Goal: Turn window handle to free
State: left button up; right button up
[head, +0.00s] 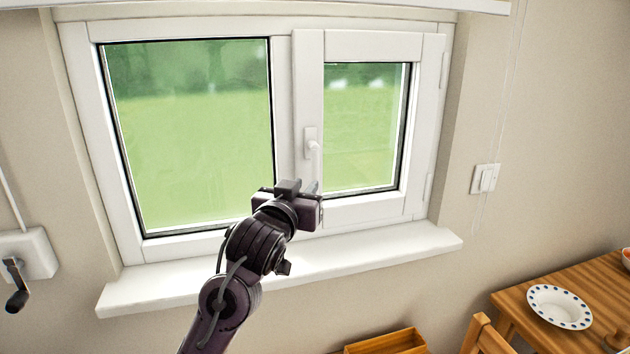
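A white window handle (312,143) sits on the frame between the two panes, on the left edge of the right sash (412,130). Its lever seems to stick out towards me; its exact angle is hard to tell. My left gripper (301,186) is a little below the handle, in front of the lower window frame. Its two fingers point up and seem slightly apart, with nothing visible between them. The handle is not hidden by it. The sash looks closed. My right gripper is not in view.
A white sill (380,252) juts out below the window. A crank (16,286) is on the left wall and a switch (485,179) on the right wall. A wooden table (507,302) with a dotted plate (559,307) stands at lower right, beside a chair (486,338).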

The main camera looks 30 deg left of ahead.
aim_at(314, 175)
pick_arm(q)
jog(key=p+x, duration=0.2)
jog(key=x, duration=0.5)
jog(key=shift+w, duration=0.3)
jog(key=shift+c, duration=0.3)
grip_shut()
